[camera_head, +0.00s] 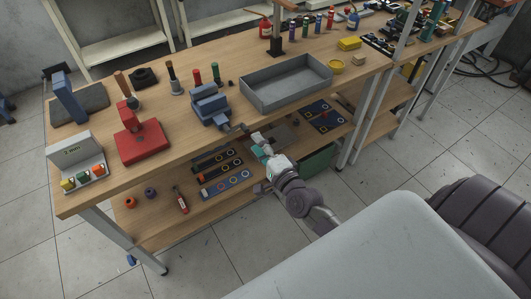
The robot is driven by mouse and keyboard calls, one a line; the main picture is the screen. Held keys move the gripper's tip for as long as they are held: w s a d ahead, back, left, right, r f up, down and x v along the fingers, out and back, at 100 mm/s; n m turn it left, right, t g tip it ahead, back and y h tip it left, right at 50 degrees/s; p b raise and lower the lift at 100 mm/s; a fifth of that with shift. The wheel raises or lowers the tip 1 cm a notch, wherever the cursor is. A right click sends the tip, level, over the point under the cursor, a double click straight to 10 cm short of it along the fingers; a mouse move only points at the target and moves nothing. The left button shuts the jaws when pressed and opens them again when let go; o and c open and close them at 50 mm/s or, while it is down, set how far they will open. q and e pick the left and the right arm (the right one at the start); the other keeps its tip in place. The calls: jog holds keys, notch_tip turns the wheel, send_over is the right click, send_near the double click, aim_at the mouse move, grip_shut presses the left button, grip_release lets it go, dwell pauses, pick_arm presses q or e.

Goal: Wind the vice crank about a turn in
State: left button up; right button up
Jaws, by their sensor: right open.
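The blue vice (210,106) stands at the front edge of the wooden workbench, left of the grey tray. Its crank (240,128) juts out at the front, past the bench edge. My right gripper (256,140) is open, just to the right of the crank's end and out in front of the bench. At this size I cannot tell whether the fingers touch the crank or surround its handle. My left gripper is not in view.
The workbench (185,131) has a grey tray (262,103) right of the vice and a red device (140,148) to its left. Several tools stand behind. A lower shelf (160,231) holds panels with rings under my right gripper.

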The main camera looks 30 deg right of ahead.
jog(key=s, duration=0.4)
dwell(0.4)
jog(key=s+a+f+n+g, duration=0.1)
jog(key=s+f+n+g, duration=0.25)
jog(key=f, duration=0.65)
jog(key=s+f+n+g, duration=0.2)
jog(key=s+f+n, duration=0.15)
jog(key=f, duration=0.55)
jog(key=s+a+f+n+g, duration=0.1)
jog(key=s+f+n+g, duration=0.2)
jog(key=f, duration=0.7)
jog(key=s+f+n+g, duration=0.2)
jog(key=s+f, duration=0.3)
jog(key=s, duration=0.5)
jog(key=s+f+n+g, duration=0.3)
jog(key=s+f+n, duration=0.2)
jog(key=s, duration=0.4)
jog(key=s+f+n+g, duration=0.3)
jog(key=s+f, duration=0.4)
jog(key=s, duration=0.3)
jog(key=shift+s+a+f+n+h, duration=0.15)
jog(key=shift+s+f+n+h, duration=0.1)
jog(key=shift+s+n+h, duration=0.05)
jog(key=shift+s+g, duration=0.1)
jog(key=shift+g, duration=0.15)
